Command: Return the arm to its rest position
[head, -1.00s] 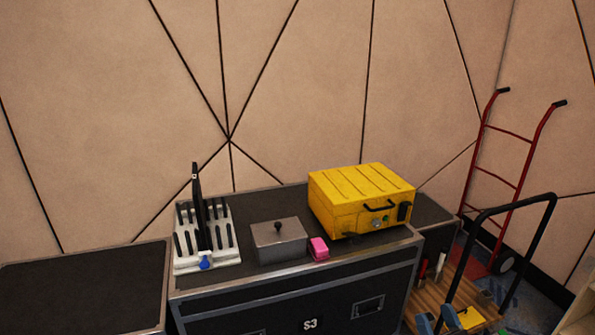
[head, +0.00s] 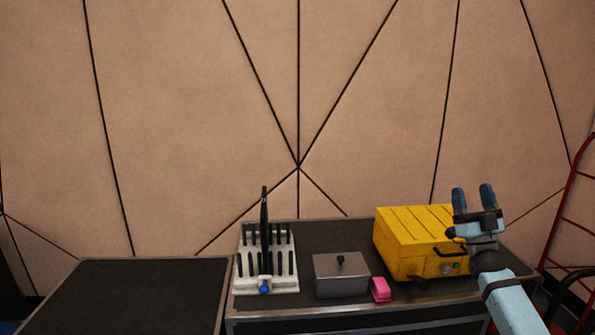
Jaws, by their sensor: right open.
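My right gripper (head: 473,199) is at the right of the head view, raised on my light blue arm. Its two dark fingers point up and stand apart, with nothing between them. It appears in front of the right side of a yellow box (head: 405,238) and hides part of it. My left gripper is not in view.
A dark-topped case (head: 340,236) carries the yellow box, a white slotted rack (head: 283,285) with an upright black item, a grey lidded box (head: 340,279) and a pink block (head: 380,290). A lower dark surface (head: 140,295) at left is bare. A red hand truck (head: 572,205) stands at the right edge.

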